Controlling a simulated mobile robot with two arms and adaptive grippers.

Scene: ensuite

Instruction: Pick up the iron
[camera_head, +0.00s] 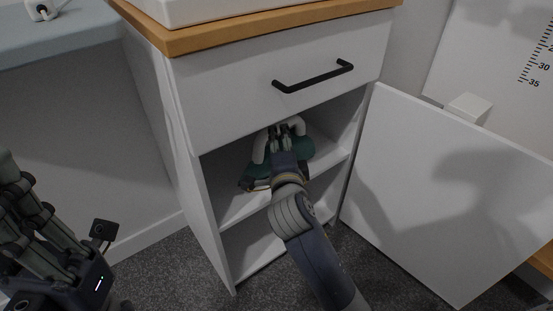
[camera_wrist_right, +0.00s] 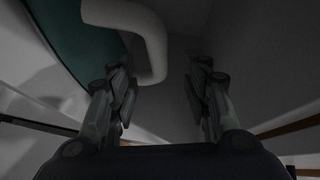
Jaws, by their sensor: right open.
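The iron (camera_head: 262,172) has a dark green body and a pale handle (camera_head: 260,148). It sits on the upper inner shelf of the open cabinet, partly hidden by my right gripper and wrist. My right gripper (camera_head: 281,134) reaches into the cabinet over the iron. In the right wrist view the gripper (camera_wrist_right: 165,95) is open, and the iron's pale curved handle (camera_wrist_right: 150,40) shows ahead, toward the left finger. The handle's end reaches between the fingers; contact cannot be told. My left gripper (camera_head: 25,215) is at the lower left, away from the cabinet; its fingertips are partly cut off.
The white cabinet has a closed drawer (camera_head: 225,95) with a black handle (camera_head: 313,77) above the shelf. Its door (camera_head: 430,190) stands open to the right. The shelf (camera_head: 235,206) and cabinet sides bound the space closely. Grey carpet (camera_head: 180,262) lies below.

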